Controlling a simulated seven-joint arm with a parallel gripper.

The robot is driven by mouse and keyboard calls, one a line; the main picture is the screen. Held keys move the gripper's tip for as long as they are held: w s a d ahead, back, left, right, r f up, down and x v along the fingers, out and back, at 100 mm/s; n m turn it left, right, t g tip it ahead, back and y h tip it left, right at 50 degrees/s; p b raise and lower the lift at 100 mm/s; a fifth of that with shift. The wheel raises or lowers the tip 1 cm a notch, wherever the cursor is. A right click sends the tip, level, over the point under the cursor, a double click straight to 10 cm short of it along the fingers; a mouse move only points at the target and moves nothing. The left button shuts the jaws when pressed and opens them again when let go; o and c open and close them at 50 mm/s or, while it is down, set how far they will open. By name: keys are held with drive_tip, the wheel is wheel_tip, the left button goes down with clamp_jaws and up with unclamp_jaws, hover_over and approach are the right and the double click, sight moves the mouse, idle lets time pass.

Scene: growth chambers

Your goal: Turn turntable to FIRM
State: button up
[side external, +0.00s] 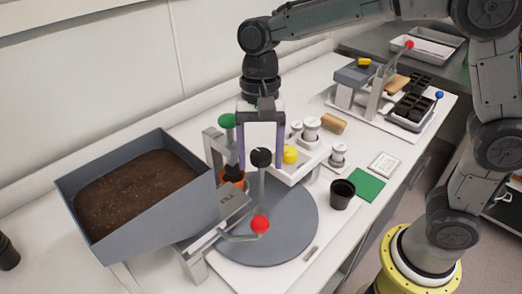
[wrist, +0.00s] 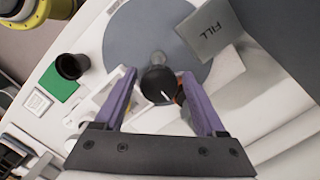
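The turntable (side external: 300,222) is a flat grey disc on the white bench; part of it shows in the wrist view (wrist: 130,45). A grey post with a round black knob (side external: 261,157) stands over it; the knob (wrist: 158,86) bears a white line. My gripper (side external: 261,166) points down, its purple fingers apart on either side of the knob. In the wrist view, my gripper (wrist: 160,76) is open, and I cannot tell whether either finger touches the knob. A grey plate marked FILL (side external: 233,203) stands at the disc's left edge. No FIRM label is readable.
A large soil bin (side external: 190,215) stands left. An orange pot (side external: 233,176) sits beneath a green-topped tool (side external: 227,121). A red-ball lever (side external: 260,224) crosses the disc's front. A black pot (side external: 341,195) and green mat (side external: 366,186) lie right. A yellow knob (side external: 290,155) is close behind my gripper.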

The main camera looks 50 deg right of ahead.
drive_tip(key=shift+r, duration=0.1)
drive_tip(key=shift+r, duration=3.4)
